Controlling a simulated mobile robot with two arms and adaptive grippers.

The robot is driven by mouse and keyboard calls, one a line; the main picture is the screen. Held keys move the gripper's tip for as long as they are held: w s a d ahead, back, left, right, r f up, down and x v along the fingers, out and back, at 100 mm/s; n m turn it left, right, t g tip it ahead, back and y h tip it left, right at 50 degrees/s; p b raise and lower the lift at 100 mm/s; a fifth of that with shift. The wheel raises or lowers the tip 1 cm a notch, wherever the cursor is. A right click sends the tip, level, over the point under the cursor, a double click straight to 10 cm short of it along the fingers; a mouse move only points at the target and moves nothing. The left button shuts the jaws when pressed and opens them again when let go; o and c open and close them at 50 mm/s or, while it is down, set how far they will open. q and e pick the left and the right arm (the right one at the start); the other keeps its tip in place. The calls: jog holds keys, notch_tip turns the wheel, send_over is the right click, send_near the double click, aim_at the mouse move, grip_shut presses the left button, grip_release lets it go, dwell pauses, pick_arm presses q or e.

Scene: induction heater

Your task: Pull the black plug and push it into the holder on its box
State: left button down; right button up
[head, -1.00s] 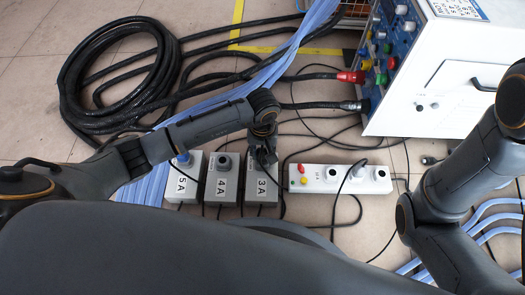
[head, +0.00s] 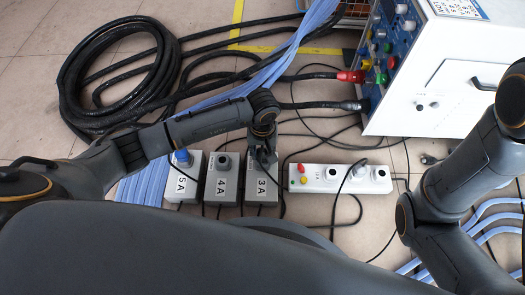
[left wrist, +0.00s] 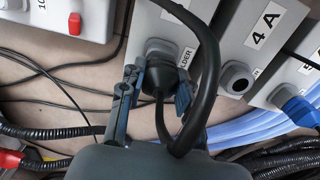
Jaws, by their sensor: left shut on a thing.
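The black plug (left wrist: 160,76) is between the fingers of my left gripper (left wrist: 156,98) in the left wrist view. The gripper is shut on it. The plug's front end is at the round grey holder on the grey 3A box (left wrist: 150,22), beside a label ending in "LDER". I cannot tell how deep it sits. A thick black cable loops over the plug and hides part of the box. In the head view, my left gripper (head: 264,158) is over the top end of the 3A box (head: 262,190), hiding the plug. My right gripper is out of view.
The 4A box (head: 222,180) and 5A box (head: 184,185) stand left of the 3A box. A white socket strip (head: 312,184) lies to the right. The white heater cabinet (head: 450,75) is at upper right. Thin cables and blue hoses run around the boxes.

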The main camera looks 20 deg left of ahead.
pick_arm(q)
jog(key=shift+f+b, duration=0.4)
jog(key=shift+f, duration=0.1)
jog(key=c, duration=0.9)
grip_release()
jog(key=shift+o, duration=0.2)
